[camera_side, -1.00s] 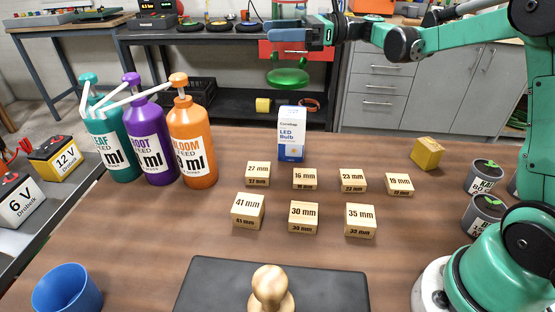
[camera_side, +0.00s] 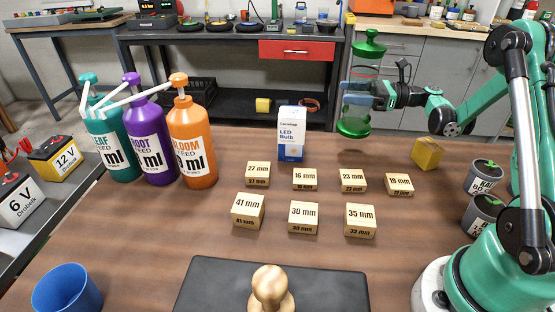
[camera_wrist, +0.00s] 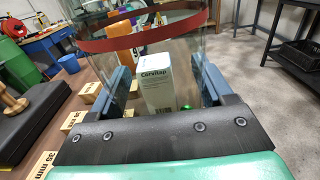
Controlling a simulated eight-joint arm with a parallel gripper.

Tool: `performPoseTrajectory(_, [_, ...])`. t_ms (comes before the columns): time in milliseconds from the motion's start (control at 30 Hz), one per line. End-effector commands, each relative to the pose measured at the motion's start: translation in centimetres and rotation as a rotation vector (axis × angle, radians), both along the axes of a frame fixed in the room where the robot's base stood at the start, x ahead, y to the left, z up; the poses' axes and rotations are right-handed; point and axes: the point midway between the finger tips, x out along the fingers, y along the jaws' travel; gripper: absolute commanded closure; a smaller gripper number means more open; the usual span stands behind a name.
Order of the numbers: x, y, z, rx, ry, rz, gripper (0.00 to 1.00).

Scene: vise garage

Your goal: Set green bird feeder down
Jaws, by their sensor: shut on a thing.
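The green bird feeder (camera_side: 355,128) has a green top, a clear tube with a red band and a green base dish. It is upright at the far right part of the wooden table in the side view. My gripper (camera_side: 362,94) is shut around its clear tube.
Several labelled wooden blocks (camera_side: 303,217) lie in front. A yellow block (camera_side: 427,153) and grey pots (camera_side: 484,177) are to the right. Three pump bottles (camera_side: 191,140) stand at left. A blue cup (camera_side: 66,290) is at front left.

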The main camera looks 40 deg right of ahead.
Motion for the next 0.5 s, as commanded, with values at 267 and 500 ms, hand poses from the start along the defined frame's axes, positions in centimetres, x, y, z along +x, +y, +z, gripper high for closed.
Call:
performPoseTrajectory(267, [0.0, 0.0, -3.2, 0.001, -0.001, 0.0, 1.0])
performPoseTrajectory(500, [0.0, 0.0, -6.0, 0.001, -0.001, 0.0, 1.0])
